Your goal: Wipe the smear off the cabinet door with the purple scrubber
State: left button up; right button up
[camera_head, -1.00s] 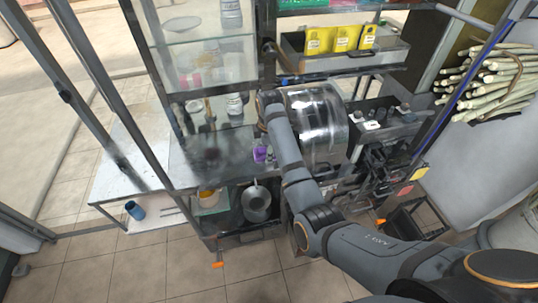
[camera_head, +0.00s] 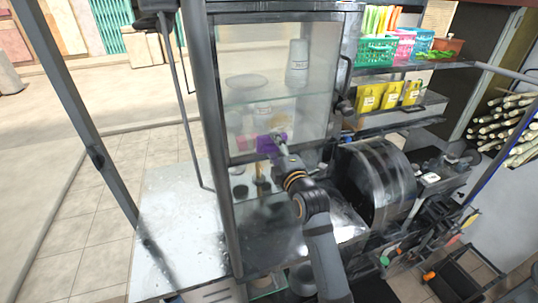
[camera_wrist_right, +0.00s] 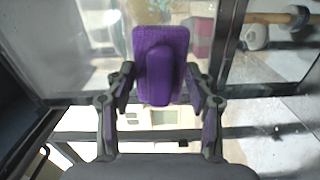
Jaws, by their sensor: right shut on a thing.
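The purple scrubber (camera_head: 267,144) is in my right gripper (camera_head: 279,147), which is shut on it. In the right wrist view the scrubber (camera_wrist_right: 160,40) stands between the two fingers, its flat pad facing away from me. The scrubber is at the lower part of the glass cabinet door (camera_head: 310,75); I cannot tell whether it touches the glass. A faint yellowish patch (camera_head: 281,118) shows on or behind the glass just above the scrubber. It may be the smear, but the glass makes this unclear. My left gripper is not in view.
Behind the glass are shelves with a white bottle (camera_head: 297,62) and a plate (camera_head: 246,81). A metal drum (camera_head: 376,185) stands right of my arm. Yellow packs (camera_head: 390,96) and colored baskets (camera_head: 376,51) are at the upper right. A white tabletop (camera_head: 175,230) lies left of the cabinet.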

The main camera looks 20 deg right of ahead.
jog(key=shift+w+d, duration=0.2)
jog(key=shift+w, duration=0.05)
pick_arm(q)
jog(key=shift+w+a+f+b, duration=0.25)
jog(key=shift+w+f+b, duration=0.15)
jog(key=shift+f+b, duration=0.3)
pick_arm(e)
jog(key=w, duration=0.5)
jog(key=shift+w+a, duration=0.15)
jog(key=shift+a, duration=0.1)
jog(key=shift+a+f, duration=0.1)
jog(key=shift+a, duration=0.05)
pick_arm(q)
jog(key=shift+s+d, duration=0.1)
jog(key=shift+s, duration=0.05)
pick_arm(e)
jog(key=shift+w, duration=0.15)
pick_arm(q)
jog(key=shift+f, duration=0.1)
pick_arm(e)
jog(key=shift+w, duration=0.8)
